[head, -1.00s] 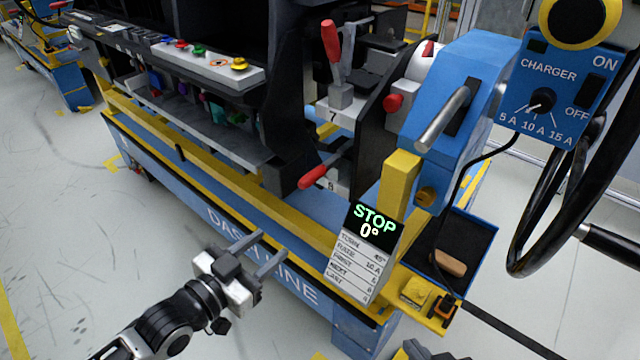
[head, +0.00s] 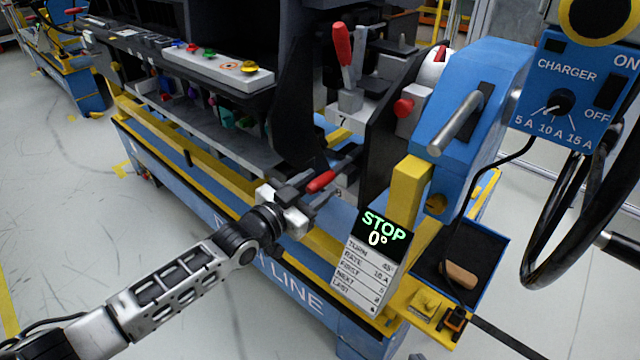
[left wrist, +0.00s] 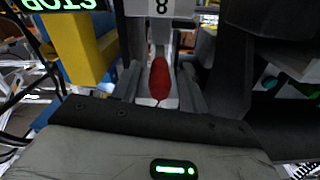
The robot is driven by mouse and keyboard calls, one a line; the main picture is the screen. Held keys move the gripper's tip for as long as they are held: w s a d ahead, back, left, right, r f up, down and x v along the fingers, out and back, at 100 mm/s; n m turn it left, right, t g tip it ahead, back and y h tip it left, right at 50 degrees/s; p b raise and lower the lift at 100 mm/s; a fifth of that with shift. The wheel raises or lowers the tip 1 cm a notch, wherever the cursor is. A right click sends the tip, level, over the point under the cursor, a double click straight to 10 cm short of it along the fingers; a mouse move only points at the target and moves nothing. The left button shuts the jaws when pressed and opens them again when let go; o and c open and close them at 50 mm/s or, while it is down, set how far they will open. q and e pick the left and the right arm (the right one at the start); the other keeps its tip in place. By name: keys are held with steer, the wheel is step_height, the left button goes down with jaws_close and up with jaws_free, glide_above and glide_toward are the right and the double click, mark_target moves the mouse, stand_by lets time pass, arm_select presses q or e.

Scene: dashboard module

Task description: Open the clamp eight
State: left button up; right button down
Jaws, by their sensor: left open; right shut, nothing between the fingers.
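Clamp eight's red handle (head: 321,181) sticks out low on the dashboard fixture, beside its plate marked 8 (left wrist: 161,7). My left gripper (head: 315,186) is open at this handle, with one finger on each side. In the left wrist view the red handle (left wrist: 159,80) lies between the two open fingers (left wrist: 160,88), with a gap visible on each side. Part of the clamp is hidden behind the gripper in the head view. My right gripper is not in view.
Clamp seven (head: 345,75) stands above with its red handle upright. A yellow post (head: 407,185) and a display (head: 380,230) reading STOP 0° stand to the right. A yellow rail (head: 230,195) runs along the front.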

arm_select(q)
steer(key=shift+x, duration=0.9)
steer(key=shift+c, duration=0.3)
